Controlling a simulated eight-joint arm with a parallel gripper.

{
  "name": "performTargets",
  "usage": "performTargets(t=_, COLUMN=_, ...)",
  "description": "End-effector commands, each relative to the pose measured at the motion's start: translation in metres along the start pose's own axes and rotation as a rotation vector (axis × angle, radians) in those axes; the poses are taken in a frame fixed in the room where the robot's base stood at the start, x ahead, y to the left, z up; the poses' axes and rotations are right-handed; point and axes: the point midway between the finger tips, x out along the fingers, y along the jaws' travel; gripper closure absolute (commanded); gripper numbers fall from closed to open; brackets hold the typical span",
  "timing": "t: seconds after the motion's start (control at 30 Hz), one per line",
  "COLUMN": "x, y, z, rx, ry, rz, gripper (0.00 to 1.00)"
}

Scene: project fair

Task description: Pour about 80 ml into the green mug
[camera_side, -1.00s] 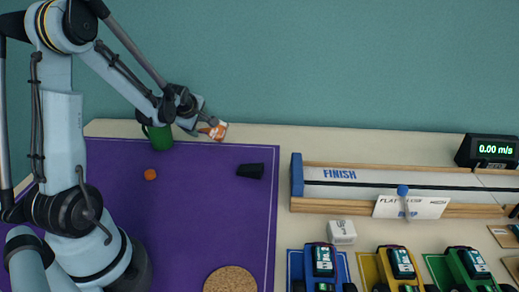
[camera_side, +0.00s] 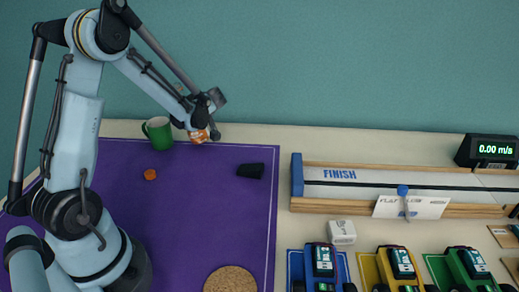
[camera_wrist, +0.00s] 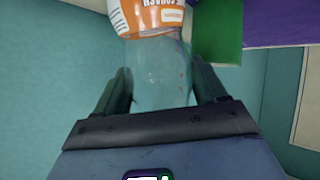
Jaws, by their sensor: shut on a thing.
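The green mug (camera_side: 160,135) stands upright at the back left of the purple mat, its handle on the left. Part of it shows at the top of the wrist view (camera_wrist: 218,32). My gripper (camera_side: 208,122) is shut on a clear bottle with an orange and white label (camera_side: 198,136). In the wrist view, the fingers of my gripper (camera_wrist: 163,88) stand on both sides of the bottle's clear part (camera_wrist: 160,65). The bottle is just right of the mug; its label end points away from the wrist. Its mouth and liquid level cannot be made out.
The purple mat (camera_side: 210,220) holds a small orange item (camera_side: 150,174), a black item (camera_side: 250,171) and a cork coaster (camera_side: 230,281). Its middle is clear. A track marked FINISH (camera_side: 340,174), a speed display (camera_side: 488,150) and toy cars (camera_side: 398,265) are at right.

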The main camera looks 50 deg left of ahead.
Motion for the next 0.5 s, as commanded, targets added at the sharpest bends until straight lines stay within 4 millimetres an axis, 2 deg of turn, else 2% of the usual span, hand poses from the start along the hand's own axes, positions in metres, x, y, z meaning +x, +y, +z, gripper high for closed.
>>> performTargets(t=0.2, x=0.0017, y=-0.0010, z=0.0014, rx=0.112, ry=0.118, rz=-0.051, gripper=0.65)
performTargets(t=0.5, x=0.0030, y=-0.0025, z=0.0020, rx=0.178, ry=0.185, rz=-0.081, gripper=0.65)
